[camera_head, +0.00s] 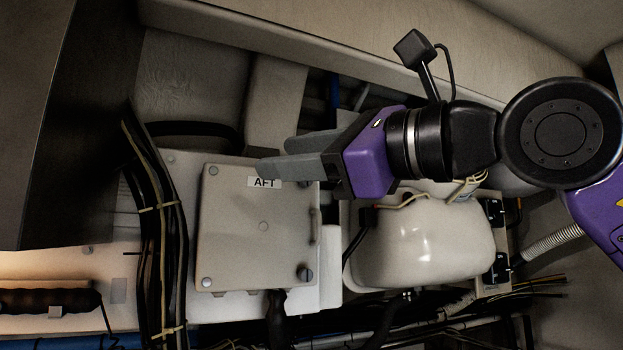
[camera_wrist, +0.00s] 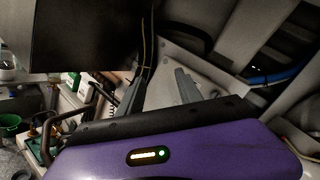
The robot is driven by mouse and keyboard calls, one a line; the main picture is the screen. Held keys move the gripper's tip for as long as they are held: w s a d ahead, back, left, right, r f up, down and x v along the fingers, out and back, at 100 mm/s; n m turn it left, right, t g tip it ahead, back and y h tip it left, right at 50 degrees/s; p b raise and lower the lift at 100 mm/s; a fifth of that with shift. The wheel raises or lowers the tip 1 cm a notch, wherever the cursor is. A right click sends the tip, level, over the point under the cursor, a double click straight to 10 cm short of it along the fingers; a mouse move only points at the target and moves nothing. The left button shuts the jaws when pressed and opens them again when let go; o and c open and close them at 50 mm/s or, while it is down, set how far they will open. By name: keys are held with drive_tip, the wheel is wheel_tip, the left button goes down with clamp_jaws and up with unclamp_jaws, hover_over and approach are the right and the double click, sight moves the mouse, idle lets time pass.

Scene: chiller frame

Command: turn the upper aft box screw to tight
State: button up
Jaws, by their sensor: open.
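The aft box (camera_head: 240,235) is a pale square box with an "AFT" label (camera_head: 264,182) near its top edge, left of centre in the head view. A screw (camera_head: 213,170) shows at its upper left corner, and others at the lower left (camera_head: 207,283) and lower right (camera_head: 305,275). The upper right corner is partly hidden by my gripper. My gripper (camera_head: 275,156) is open and empty, its grey fingers pointing left across the box's top edge. In the wrist view my fingers (camera_wrist: 160,78) stand apart with a pale surface between them. I cannot tell their distance from the box.
A black cable bundle (camera_head: 158,235) runs down the box's left side. A white rounded tank (camera_head: 425,243) stands to its right, below my arm. A beam (camera_head: 330,45) crosses above. A black handle (camera_head: 50,300) lies at lower left.

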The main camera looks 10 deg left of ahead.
drive_tip(key=w+d+t+h, duration=0.5)
drive_tip(key=w+t+h, duration=0.1)
drive_tip(key=w, duration=0.3)
drive_tip(key=p+x, duration=0.3)
drive_tip(key=x, duration=0.4)
drive_tip(key=shift+w+a+r+m, duration=0.15)
drive_tip(key=shift+w+a+m, duration=0.1)
drive_tip(key=shift+m, duration=0.05)
drive_tip(key=shift+c, duration=0.2)
clamp_jaws()
